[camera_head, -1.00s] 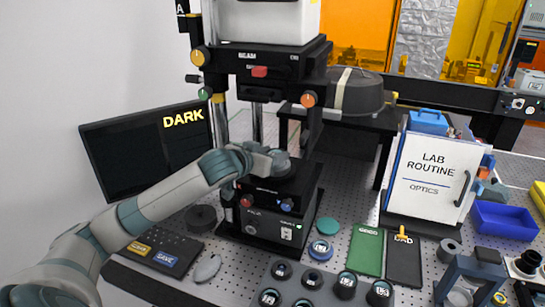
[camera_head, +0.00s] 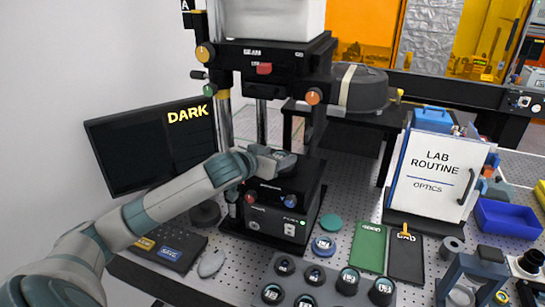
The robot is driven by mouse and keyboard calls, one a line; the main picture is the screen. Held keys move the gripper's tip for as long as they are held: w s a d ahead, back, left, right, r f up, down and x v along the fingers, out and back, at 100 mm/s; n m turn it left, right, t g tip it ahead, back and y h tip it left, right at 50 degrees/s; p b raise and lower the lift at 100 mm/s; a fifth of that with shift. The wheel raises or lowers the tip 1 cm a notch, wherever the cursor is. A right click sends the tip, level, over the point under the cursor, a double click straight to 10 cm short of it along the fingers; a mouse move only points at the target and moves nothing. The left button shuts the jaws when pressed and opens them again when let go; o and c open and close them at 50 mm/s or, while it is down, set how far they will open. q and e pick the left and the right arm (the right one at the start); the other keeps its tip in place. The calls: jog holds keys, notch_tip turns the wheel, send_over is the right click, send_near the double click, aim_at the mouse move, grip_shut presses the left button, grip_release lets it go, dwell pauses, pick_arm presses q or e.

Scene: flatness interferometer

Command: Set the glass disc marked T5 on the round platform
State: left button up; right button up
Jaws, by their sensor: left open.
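The black interferometer (camera_head: 272,222) stands upright at the centre. A dark round piece with a paler top (camera_head: 285,159) is at its round platform; the marking T5 cannot be read on it. My left gripper (camera_head: 274,161) is open at the left side of this piece, close to it; whether they touch cannot be told. The gripper and hand hide part of the platform. My right gripper is out of view.
A tray (camera_head: 331,286) of several dark-rimmed discs lies in front. A blue-ringed disc (camera_head: 323,247) and a teal disc (camera_head: 331,222) lie nearby, left of the green GOOD mat (camera_head: 368,247) and black BAD mat (camera_head: 405,260). A DARK monitor (camera_head: 150,147) stands left.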

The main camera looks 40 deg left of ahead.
pick_arm(q)
jog(key=shift+r, duration=0.15)
jog(key=b+v, duration=0.4)
jog(key=v, duration=0.8)
jog(key=shift+d, duration=0.1)
dwell(0.5)
